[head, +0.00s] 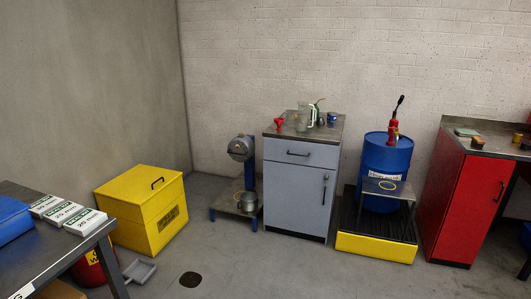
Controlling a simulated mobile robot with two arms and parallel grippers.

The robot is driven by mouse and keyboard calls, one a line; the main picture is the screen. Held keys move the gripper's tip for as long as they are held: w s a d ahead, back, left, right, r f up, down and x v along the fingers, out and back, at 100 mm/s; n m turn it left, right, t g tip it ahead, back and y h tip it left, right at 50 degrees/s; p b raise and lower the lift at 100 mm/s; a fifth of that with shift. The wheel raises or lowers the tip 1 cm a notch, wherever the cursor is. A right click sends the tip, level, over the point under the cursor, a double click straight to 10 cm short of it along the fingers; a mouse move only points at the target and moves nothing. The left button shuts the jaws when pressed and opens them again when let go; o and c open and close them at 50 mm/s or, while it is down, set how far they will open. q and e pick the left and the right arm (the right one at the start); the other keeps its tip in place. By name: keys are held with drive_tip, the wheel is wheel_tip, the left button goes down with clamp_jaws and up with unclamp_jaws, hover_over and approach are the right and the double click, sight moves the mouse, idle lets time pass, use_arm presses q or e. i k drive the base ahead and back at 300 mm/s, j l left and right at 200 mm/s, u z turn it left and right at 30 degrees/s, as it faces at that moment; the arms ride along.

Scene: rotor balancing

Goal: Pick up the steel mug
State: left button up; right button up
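I cannot make out a steel mug for certain. A small blue mug-like vessel (332,118) stands at the right on top of the grey cabinet (296,185). A round metal vessel (248,202) sits low on the stand left of that cabinet; I cannot tell if it is a mug. Neither of my grippers is in view.
The cabinet top also holds a red item (279,124), a glass jar (302,117) and a pale bottle (313,114). A blue drum (386,155) stands on a yellow spill tray (375,247). A yellow bin (142,208) and table (45,245) are left. Middle floor is mostly clear.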

sight(249, 200)
drive_tip(key=i, duration=2.25)
